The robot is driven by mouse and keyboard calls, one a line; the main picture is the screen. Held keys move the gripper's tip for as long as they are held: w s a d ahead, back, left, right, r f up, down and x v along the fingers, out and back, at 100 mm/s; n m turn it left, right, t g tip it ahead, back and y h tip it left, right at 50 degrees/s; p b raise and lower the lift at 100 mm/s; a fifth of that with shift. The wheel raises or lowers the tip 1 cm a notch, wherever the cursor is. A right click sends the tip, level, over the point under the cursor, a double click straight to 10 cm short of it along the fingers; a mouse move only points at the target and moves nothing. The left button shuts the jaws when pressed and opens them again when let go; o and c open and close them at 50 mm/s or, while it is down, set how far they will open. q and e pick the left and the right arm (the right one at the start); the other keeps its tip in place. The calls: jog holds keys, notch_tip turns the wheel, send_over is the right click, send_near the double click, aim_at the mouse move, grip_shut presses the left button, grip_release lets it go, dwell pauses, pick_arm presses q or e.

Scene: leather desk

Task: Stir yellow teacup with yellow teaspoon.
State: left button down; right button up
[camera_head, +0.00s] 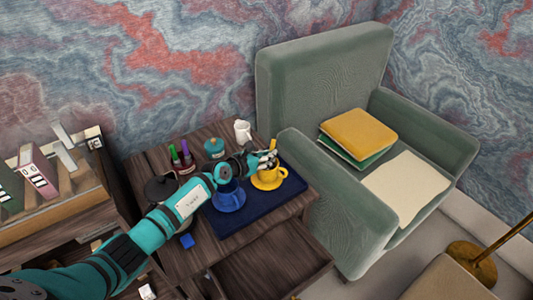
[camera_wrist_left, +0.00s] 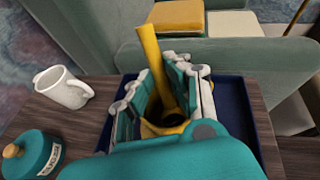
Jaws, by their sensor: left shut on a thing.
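The yellow teacup (camera_head: 269,181) stands on its saucer on a dark blue tray (camera_head: 250,213). The yellow teaspoon (camera_wrist_left: 158,68) is upright between the fingers of my left gripper (camera_wrist_left: 166,88) in the left wrist view. Its lower end goes down to the yellow teacup (camera_wrist_left: 157,130), most of which the gripper hides. In the head view the spoon's tip (camera_head: 272,143) shows just above my left gripper (camera_head: 264,160), which is over the cup. The left gripper is shut on the teaspoon. The right gripper is not in view.
A blue cup (camera_head: 229,196) stands on the tray under my left arm. A white mug (camera_head: 242,131), a teal jar (camera_head: 214,147) and a holder with markers (camera_head: 183,163) stand behind. A green armchair (camera_head: 290,185) borders the desk on the right.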

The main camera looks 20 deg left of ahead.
aim_at(271, 142)
pick_arm(q)
jog(key=shift+a+f, duration=0.1)
jog(key=shift+w+d+r+p, duration=0.1)
jog(key=shift+w+r+p, duration=0.4)
jog(key=shift+r+p, duration=0.5)
jog(key=shift+w+d+r+p, duration=0.1)
jog(key=shift+w+r+p, duration=0.45)
jog(key=shift+r, duration=0.75)
jog(key=shift+w+d+r+p, duration=0.1)
jog(key=shift+w+r+p, duration=0.3)
jog(key=shift+r+p, duration=0.65)
jog(key=shift+r, duration=0.1)
notch_tip(271, 142, up, 5)
jog(key=p, duration=0.5)
jog(key=shift+r, duration=0.1)
